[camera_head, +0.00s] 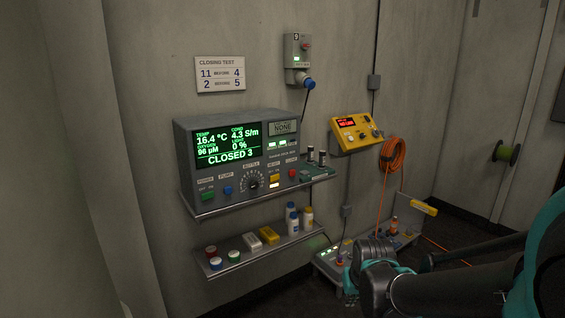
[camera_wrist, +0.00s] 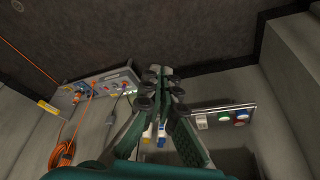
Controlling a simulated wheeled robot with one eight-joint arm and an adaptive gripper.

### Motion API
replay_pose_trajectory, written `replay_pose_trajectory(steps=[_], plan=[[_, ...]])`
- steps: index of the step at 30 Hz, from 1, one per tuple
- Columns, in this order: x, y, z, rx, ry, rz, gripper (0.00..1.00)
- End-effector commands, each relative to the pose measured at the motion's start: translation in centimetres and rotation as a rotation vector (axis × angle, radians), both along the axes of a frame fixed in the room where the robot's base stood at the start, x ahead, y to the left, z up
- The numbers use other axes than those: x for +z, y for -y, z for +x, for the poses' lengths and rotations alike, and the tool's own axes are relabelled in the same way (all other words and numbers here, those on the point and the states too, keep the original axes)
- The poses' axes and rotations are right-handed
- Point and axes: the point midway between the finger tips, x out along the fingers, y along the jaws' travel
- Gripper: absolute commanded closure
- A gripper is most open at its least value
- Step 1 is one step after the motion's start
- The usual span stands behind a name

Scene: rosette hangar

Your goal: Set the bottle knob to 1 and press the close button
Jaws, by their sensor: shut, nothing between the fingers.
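The grey control box (camera_head: 190,148) stands on the upper wall shelf. Its green screen (camera_head: 227,142) shows 16.4 °C, 4.3 S/m, 96 µM, 0 % and "CLOSED 3". The black bottle knob (camera_head: 253,183) sits on the front inside a dial of marks; its pointer is too small to read. Right of it are a yellow button (camera_head: 273,178) and a red button (camera_head: 292,173); their labels are too small to read surely. My gripper (camera_wrist: 160,72) is shut and empty in the wrist view, well away from the box, whose front does not show there.
A lower shelf (camera_head: 227,270) holds caps, small boxes and bottles. A yellow control box (camera_head: 355,132) and an orange cable coil (camera_head: 393,153) hang to the right. A low panel (camera_head: 328,262) with cables stands near the floor. A "CLOSING TEST" sign (camera_head: 220,74) hangs above.

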Motion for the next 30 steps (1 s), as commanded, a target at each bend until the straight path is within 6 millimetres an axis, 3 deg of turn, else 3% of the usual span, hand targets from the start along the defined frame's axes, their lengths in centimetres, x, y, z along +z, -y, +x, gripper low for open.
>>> replay_pose_trajectory(steps=[24,30], plan=[[0.0,0.1,0.1,0.005,0.001,-0.005,1.0],[0.8,1.7,2.6,0.144,0.036,-0.151,1.0]])
